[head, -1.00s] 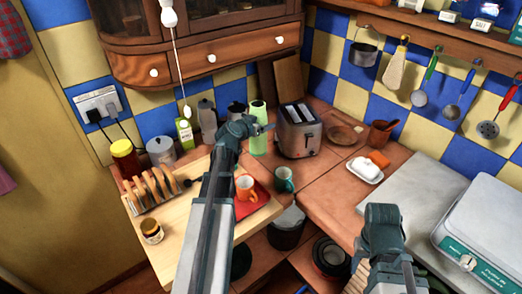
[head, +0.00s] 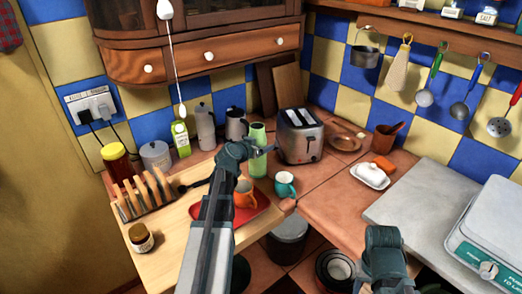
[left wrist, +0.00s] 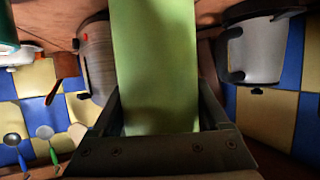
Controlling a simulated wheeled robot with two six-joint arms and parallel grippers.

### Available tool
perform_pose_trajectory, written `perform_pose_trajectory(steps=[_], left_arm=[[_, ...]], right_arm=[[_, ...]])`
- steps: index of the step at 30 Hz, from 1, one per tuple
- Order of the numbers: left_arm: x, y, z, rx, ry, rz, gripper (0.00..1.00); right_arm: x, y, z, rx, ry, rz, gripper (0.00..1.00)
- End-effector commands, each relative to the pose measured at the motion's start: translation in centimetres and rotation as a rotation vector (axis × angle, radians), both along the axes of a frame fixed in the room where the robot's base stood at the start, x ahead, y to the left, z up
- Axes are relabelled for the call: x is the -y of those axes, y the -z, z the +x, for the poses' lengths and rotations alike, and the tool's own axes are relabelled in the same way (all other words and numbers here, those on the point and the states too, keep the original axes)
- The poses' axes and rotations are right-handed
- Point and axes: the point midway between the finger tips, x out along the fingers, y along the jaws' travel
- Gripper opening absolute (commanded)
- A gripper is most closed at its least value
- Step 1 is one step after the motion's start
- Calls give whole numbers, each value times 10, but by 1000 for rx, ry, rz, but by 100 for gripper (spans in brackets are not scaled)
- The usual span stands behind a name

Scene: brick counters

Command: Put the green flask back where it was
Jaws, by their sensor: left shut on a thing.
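The green flask (head: 258,166) is upright near the back of the counter, left of the toaster, in the head view. My left gripper (head: 262,149) is shut around its body, coming from the front left. In the left wrist view the flask (left wrist: 155,60) fills the middle between the two fingers. I cannot tell whether its base touches the counter. My right gripper (head: 384,240) hangs at the lower right, away from the flask; its fingers are not clearly visible.
The toaster (head: 299,136) stands close on the right. A moka pot (head: 205,125), a dark jug (head: 236,123) and a green-labelled bottle (head: 181,139) stand behind left.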

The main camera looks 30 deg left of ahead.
Motion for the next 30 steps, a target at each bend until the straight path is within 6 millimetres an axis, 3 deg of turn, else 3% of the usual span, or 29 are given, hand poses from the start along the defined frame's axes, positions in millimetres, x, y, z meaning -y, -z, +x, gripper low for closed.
perform_pose_trajectory(steps=[10,11,14,23,30], left_arm=[[0,3,0,1,0,-1,0],[0,2,0,0,0,0,84],[0,1,0,0,0,0,100],[0,-3,0,0,0,0,100],[1,-21,-40,0,-3,0,100]], right_arm=[[0,3,0,0,0,0,50],[0,2,0,0,0,0,50],[0,1,0,0,0,0,50],[0,-3,0,0,0,0,50],[0,-21,0,0,0,0,50]])
